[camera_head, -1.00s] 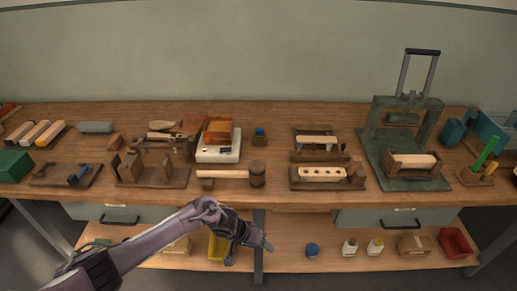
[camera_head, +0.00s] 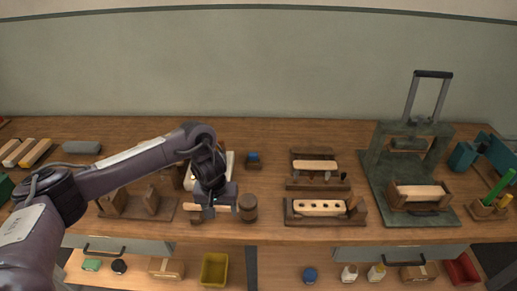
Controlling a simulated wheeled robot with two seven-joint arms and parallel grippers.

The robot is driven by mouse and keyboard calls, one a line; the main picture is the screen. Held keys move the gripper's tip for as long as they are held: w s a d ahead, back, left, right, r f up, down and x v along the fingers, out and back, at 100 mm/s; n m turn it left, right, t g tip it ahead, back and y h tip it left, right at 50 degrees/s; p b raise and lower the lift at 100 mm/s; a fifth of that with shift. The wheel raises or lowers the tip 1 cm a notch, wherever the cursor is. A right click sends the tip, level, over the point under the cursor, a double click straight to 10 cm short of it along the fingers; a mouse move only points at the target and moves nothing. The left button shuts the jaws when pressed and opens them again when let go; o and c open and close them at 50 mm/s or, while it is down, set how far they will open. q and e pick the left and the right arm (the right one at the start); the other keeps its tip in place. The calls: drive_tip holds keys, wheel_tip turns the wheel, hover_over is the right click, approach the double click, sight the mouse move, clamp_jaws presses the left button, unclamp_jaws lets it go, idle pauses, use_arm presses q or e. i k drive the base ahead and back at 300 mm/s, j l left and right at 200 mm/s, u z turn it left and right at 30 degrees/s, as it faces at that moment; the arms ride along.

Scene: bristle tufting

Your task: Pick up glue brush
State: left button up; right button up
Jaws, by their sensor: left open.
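My left gripper (camera_head: 214,208) reaches in from the left and points down over the front middle of the bench. Its jaws are open, in front of the light handle of a wooden mallet; whether they touch it I cannot tell. The mallet's dark head (camera_head: 248,208) shows just right of the jaws. I cannot identify a glue brush for certain. A small blue-topped jar (camera_head: 253,160) stands behind the mallet. A green-handled tool (camera_head: 500,186) leans in a wooden holder at the far right. My right gripper is not in view.
A drilled wooden block (camera_head: 320,208) sits in a fixture right of the mallet. A green press (camera_head: 408,160) stands farther right. My left arm crosses above the left half of the bench (camera_head: 270,225) and hides part of the items there. Bottles and a yellow bin (camera_head: 214,270) are on the lower shelf.

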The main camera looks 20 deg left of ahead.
sight(253, 157)
drive_tip(key=i, duration=1.05)
